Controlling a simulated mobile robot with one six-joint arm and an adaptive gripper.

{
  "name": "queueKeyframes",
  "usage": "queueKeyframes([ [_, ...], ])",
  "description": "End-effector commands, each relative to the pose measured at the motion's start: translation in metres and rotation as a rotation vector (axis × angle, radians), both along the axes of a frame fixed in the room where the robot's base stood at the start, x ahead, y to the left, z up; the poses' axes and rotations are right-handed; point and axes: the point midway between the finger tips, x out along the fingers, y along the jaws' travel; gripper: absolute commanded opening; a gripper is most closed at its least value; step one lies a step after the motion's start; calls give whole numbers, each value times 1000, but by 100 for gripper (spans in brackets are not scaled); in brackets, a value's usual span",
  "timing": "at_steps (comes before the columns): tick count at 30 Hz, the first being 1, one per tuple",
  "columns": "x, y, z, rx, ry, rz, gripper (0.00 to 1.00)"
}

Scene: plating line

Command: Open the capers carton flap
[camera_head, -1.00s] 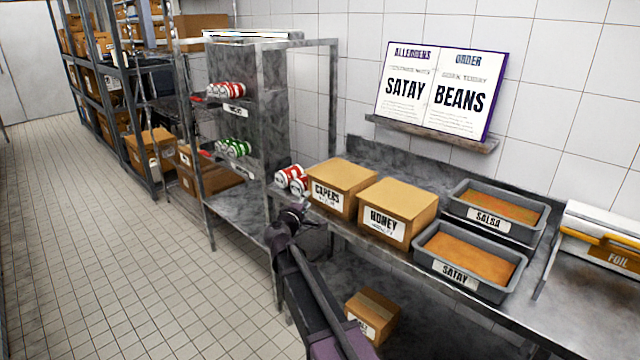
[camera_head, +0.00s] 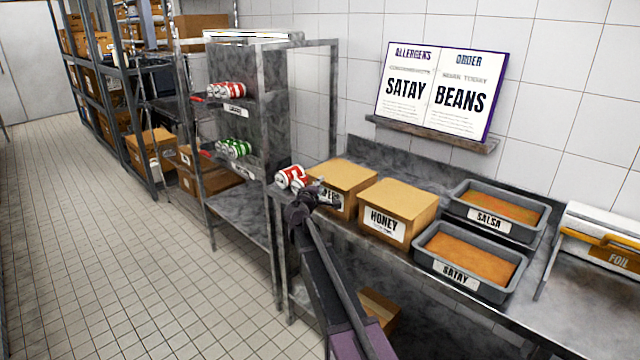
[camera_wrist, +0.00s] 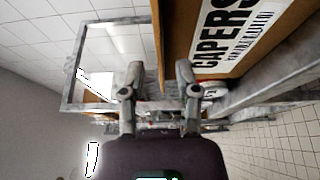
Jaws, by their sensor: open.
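The capers carton (camera_head: 346,175) is a brown box with a white label, standing on the steel counter beside the honey carton (camera_head: 398,205). Its top looks closed. In the wrist view the capers carton (camera_wrist: 176,42) fills the upper right, its label large and close. My gripper (camera_head: 318,196) is in front of the carton's label side and covers part of the label in the head view. In the wrist view my gripper (camera_wrist: 158,78) has its two fingers apart with nothing between them. I cannot tell whether a finger touches the carton.
Red cans (camera_head: 291,177) lie left of the capers carton. Satay (camera_head: 460,287) and salsa (camera_head: 505,237) trays stand to the right, with a foil box (camera_head: 612,255) beyond. A steel shelf rack (camera_head: 262,130) stands left of the counter. The tiled floor (camera_head: 130,260) is clear.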

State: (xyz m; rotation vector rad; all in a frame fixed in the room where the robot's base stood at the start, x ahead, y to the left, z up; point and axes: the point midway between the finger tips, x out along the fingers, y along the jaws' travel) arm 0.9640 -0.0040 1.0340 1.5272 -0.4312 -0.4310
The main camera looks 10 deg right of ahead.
Motion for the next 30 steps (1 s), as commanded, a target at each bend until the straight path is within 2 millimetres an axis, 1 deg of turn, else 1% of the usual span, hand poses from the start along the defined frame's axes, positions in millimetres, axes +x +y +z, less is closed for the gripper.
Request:
queueKeyframes([
  [1, 7, -3, 0, 0, 0, -1, 41],
  [6, 18, -10, 0, 0, 0, 0, 41],
  [10, 20, -12, 0, 0, 0, 0, 41],
  [19, 20, -13, 0, 0, 0, 0, 41],
  [20, 20, -13, 0, 0, 0, 0, 32],
  [21, 20, -13, 0, 0, 0, 0, 21],
  [23, 20, -13, 0, 0, 0, 0, 3],
  [24, 20, -13, 0, 0, 0, -1, 0],
  [29, 20, -13, 0, 0, 0, -1, 0],
  [30, 21, -1, 0, 0, 0, 2, 0],
])
